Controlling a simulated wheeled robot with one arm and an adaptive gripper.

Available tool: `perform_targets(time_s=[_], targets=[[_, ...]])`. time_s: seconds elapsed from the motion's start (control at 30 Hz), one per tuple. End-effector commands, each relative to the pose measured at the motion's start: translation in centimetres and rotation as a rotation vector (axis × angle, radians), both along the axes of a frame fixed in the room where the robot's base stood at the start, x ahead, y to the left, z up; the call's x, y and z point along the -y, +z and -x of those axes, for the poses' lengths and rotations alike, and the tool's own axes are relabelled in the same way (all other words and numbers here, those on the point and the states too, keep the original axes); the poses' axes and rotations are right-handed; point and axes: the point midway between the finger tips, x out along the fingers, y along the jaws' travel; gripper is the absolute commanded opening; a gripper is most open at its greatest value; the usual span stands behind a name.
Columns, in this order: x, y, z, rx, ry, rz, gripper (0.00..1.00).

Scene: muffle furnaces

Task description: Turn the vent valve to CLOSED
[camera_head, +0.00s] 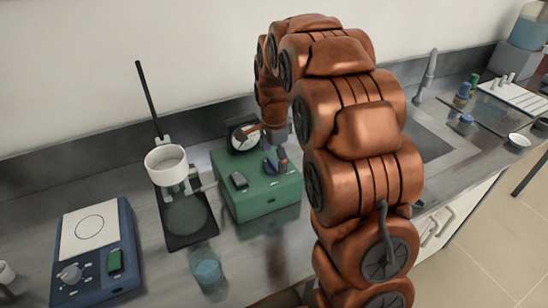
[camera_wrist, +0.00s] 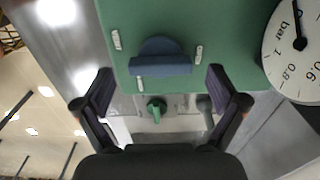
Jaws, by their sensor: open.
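A green box (camera_head: 262,196) stands on the steel bench and its top fills the upper wrist view (camera_wrist: 225,22). A blue knob with a straight grip bar (camera_wrist: 160,64), apparently the vent valve, sits on it. The bar runs crosswise in the wrist view. Small white marks (camera_wrist: 198,53) surround the knob; I cannot read them. My gripper (camera_wrist: 160,74) is open, with its two dark fingers on either side of the knob, apart from it. In the head view my gripper (camera_head: 275,150) is over the box's back right part and partly hides the knob.
A round gauge marked bar (camera_wrist: 298,50) stands right beside the box in the wrist view. A small green handle (camera_wrist: 155,110) is below the knob.

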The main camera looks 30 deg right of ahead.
Motion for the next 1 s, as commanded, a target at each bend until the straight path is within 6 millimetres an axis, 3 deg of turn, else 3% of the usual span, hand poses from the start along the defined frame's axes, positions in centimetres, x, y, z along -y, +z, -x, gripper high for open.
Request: perform_targets(time_s=[0.43,1.0], targets=[[-0.01,-1.01,-0.04,0.002,0.0,0.0,0.96],[-0.01,-1.0,-0.03,0.002,0.001,0.0,0.36]])
